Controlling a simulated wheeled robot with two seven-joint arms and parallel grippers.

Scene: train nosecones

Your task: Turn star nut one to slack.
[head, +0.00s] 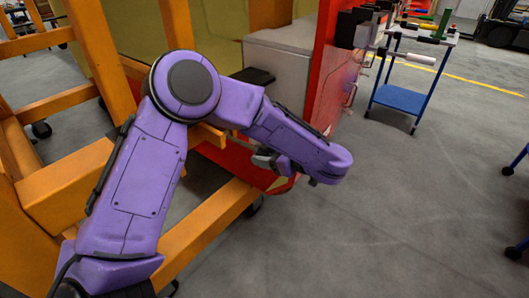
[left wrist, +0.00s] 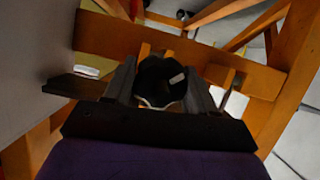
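A dark, rounded knob with a small white mark, which looks like star nut one (left wrist: 160,80), is in the middle of the left wrist view, in front of an orange beam. My left gripper (left wrist: 162,85) has its two fingers spread, one on each side of the knob. I cannot make out firm contact on either side. In the head view my left gripper (head: 266,159) is low beside the red panel's lower edge, partly covered by my purple wrist. The nut is hidden there. My right gripper is in neither view.
Orange frame beams (head: 205,232) stand close to my left arm. A red panel (head: 325,85) and a grey box (head: 278,75) are just behind it. A blue trolley (head: 402,98) stands farther right. The grey floor at right is mostly clear.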

